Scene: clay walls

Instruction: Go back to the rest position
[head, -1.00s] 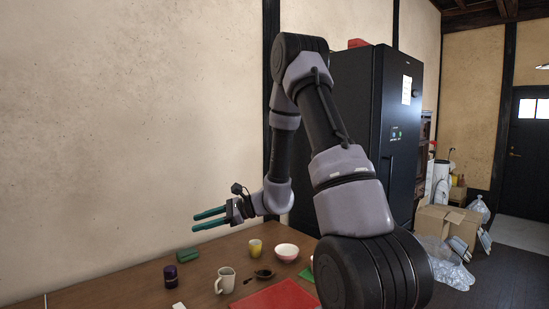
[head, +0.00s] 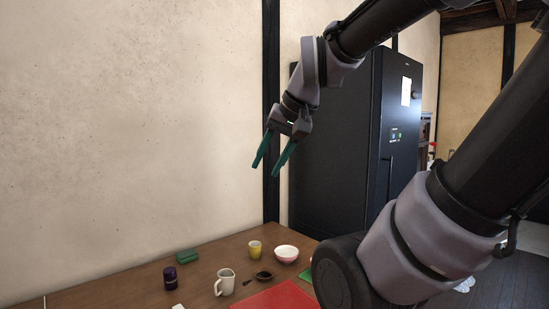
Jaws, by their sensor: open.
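My gripper (head: 266,170) shows in the head view, high above the far part of the table, in front of the clay wall and the dark post. Its two green fingers are spread apart and point down and to the left. Nothing is between them. My arm comes in from the upper right and bends down to the gripper. The gripper is well clear of the table and of everything on it.
The wooden table (head: 222,256) holds a green block (head: 187,257), a dark purple jar (head: 170,278), a white pitcher (head: 225,283), a yellow cup (head: 255,249), a bowl (head: 286,254), a small dark dish (head: 264,275) and a red mat (head: 282,297). A black cabinet (head: 340,150) stands behind.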

